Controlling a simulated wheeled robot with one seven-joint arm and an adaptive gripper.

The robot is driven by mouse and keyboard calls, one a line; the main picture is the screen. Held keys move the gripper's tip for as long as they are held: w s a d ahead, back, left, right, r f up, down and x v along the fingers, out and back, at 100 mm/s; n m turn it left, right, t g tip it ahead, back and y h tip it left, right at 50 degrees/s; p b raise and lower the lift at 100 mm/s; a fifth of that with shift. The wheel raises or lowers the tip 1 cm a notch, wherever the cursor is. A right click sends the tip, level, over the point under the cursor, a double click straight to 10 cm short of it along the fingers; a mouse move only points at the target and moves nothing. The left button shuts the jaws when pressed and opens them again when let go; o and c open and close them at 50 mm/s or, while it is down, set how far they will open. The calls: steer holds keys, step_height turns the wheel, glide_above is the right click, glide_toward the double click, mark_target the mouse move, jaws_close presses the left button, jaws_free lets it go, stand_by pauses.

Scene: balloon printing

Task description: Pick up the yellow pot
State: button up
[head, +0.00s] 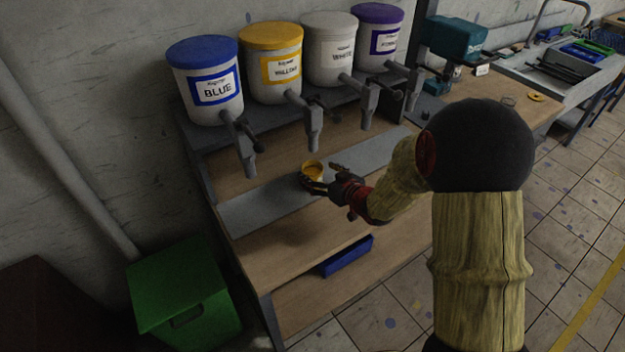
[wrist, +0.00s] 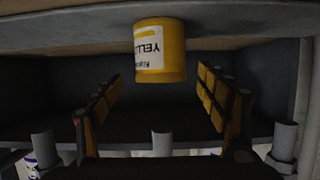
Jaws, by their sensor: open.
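The yellow pot (head: 312,170) is small and stands on the grey strip of the bench below the dispensers in the head view. In the wrist view the yellow pot (wrist: 160,52) appears upside down, its white label reading YELL. My gripper (head: 325,176) is right at the pot in the head view, with its fingers around or beside it; I cannot tell which there. In the wrist view my gripper (wrist: 160,92) is open, one finger to each side, with the pot ahead between them and a gap on both sides.
Blue (head: 207,82), yellow (head: 272,65), white (head: 331,50) and purple (head: 378,38) labelled dispensers stand on a shelf, their spouts hanging above the strip. A green bin (head: 180,295) is at the lower left. A blue tray (head: 347,256) lies on the lower shelf.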

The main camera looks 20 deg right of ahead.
mark_target(307, 166)
steer(key=b+x, duration=0.1)
steer(key=x, duration=0.3)
steer(key=shift+f, duration=0.1)
steer(key=shift+s, duration=0.1)
steer(key=shift+c, duration=1.4)
steer(key=c, duration=1.1)
steer(key=shift+c, duration=0.9)
steer(key=shift+r, duration=0.25)
